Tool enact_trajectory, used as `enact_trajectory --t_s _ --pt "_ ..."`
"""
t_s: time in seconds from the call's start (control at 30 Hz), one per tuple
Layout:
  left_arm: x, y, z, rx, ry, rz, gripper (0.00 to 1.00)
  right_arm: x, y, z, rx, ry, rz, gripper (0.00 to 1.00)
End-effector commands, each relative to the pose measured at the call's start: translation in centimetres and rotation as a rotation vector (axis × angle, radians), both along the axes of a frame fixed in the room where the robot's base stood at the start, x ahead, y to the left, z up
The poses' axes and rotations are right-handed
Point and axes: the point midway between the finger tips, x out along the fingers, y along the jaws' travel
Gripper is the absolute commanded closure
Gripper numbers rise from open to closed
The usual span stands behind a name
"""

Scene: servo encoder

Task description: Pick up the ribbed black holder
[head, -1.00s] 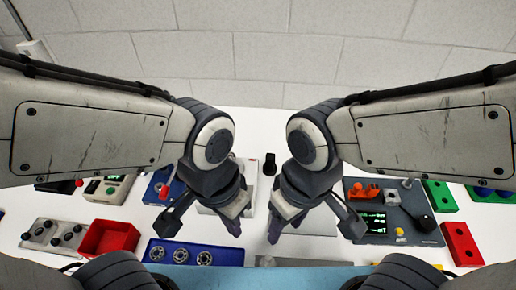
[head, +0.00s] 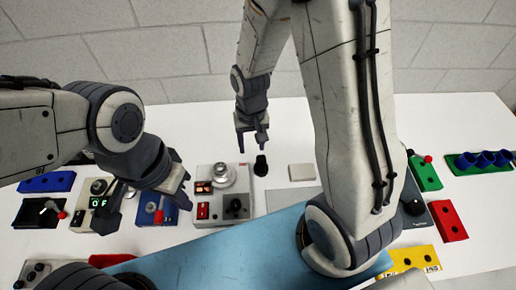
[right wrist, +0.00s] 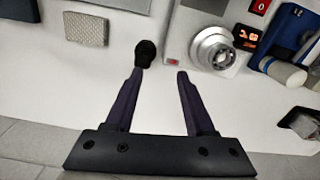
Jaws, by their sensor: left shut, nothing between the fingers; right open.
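The black holder (head: 261,166) stands upright on the white table, between a grey device and a pale block. It also shows in the right wrist view (right wrist: 146,54), just at the tip of the picture-left finger; whether they touch I cannot tell. Its ribbing is too small to make out. My right gripper (head: 251,143) is open and empty, fingers pointing down close behind the holder in the head view. In the right wrist view the gap between its fingertips (right wrist: 158,73) is clear, with the holder off to one side. My left gripper (head: 184,197) is shut and empty at the left.
A grey device (head: 209,205) with a silver dial (head: 223,175) stands left of the holder. A pale block (head: 302,172) lies to its right. My right forearm hides part of the table at right. The table behind the holder is clear.

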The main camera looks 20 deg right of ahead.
Motion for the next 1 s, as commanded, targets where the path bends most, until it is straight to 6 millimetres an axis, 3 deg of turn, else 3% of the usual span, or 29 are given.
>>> enact_trajectory --t_s 0.1,0.2,0.5,0.77,1.0 --pt "0.0 0.0 1.0 0.000 0.000 0.000 1.00 0.9 -2.3 -1.6 -0.005 0.010 -0.098 0.45" --pt "0.0 0.0 1.2 0.000 0.000 -0.001 1.00 1.2 -3.1 -2.7 -0.007 0.011 -0.130 0.45" --pt "0.0 0.0 1.9 0.000 0.000 -0.002 1.00 1.2 -3.3 -6.8 -0.006 0.013 -0.136 0.45" --pt "0.0 0.0 2.5 0.000 0.000 -0.003 1.00 1.2 -3.3 -8.2 -0.007 0.011 -0.135 0.45" --pt "0.0 0.0 3.9 0.000 0.000 -0.005 1.00 1.2 -3.5 -10.9 -0.006 0.012 -0.136 0.45"
